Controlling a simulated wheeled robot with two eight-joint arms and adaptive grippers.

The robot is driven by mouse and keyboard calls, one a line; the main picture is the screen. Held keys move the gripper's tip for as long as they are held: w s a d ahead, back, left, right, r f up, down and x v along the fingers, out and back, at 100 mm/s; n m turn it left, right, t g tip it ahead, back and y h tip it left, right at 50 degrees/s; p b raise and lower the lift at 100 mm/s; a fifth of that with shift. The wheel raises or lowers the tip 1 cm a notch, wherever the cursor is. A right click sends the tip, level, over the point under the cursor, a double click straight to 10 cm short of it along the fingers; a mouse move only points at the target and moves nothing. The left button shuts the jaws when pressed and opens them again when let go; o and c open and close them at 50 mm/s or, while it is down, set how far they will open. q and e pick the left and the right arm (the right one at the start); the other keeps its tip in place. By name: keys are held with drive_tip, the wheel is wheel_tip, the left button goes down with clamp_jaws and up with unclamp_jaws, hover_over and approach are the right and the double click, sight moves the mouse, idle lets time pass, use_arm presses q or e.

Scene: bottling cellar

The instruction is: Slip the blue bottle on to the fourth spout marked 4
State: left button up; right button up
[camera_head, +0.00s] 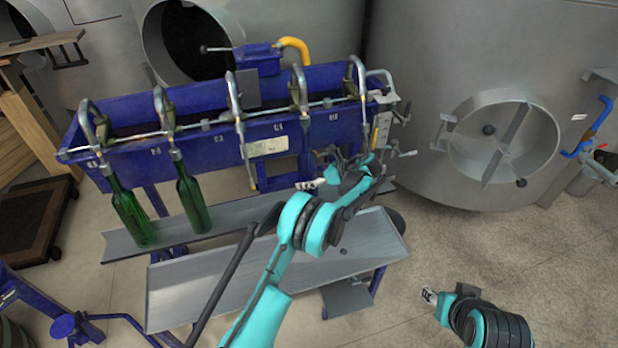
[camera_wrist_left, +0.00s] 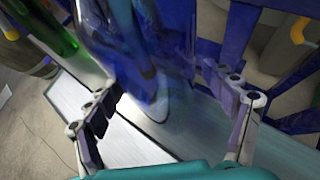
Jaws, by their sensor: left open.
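The blue bottle (camera_wrist_left: 135,50) is see-through and fills the upper middle of the left wrist view. It stands between the spread fingers of my left gripper (camera_wrist_left: 165,115), with its lower end over the grey shelf. In the head view my left gripper (camera_head: 322,180) is by the filler's front, below the fourth spout (camera_head: 298,88). I cannot make out the bottle there, nor whether its neck is on the spout. The label 4 (camera_head: 278,127) shows on the blue trough (camera_head: 200,151). My right gripper (camera_head: 430,296) is at the lower right, away from the filler.
Green bottles hang at the first (camera_head: 130,212) and second (camera_head: 192,200) spouts. A grey shelf (camera_head: 240,213) runs below, with a sloping tray (camera_head: 215,290) in front. A large steel tank (camera_head: 450,60) stands right. Floor between the tray and my right gripper is clear.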

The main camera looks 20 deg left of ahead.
use_arm(q)
drive_tip(key=shift+d, duration=0.1)
drive_tip(key=v, duration=1.2)
drive_tip(key=s+a+r+n+t+h, duration=0.1)
drive_tip(key=s+a+r+n+h, duration=0.25)
drive_tip(key=s+r, duration=0.35)
drive_tip(key=s+a+r+n+t+h, duration=0.1)
drive_tip(key=s+a+r+n+h, duration=0.15)
drive_tip(key=s+r+n, duration=0.45)
drive_tip(key=s+f+n+t+h, duration=0.1)
drive_tip(key=s+n, duration=0.4)
drive_tip(key=s, duration=0.7)
drive_tip(key=s+d+f+n+t+h, duration=0.1)
drive_tip(key=s+f+n+h, duration=0.3)
drive_tip(key=s, duration=0.9)
drive_tip(key=shift+n+t, duration=0.6)
drive_tip(key=shift+n, duration=0.35)
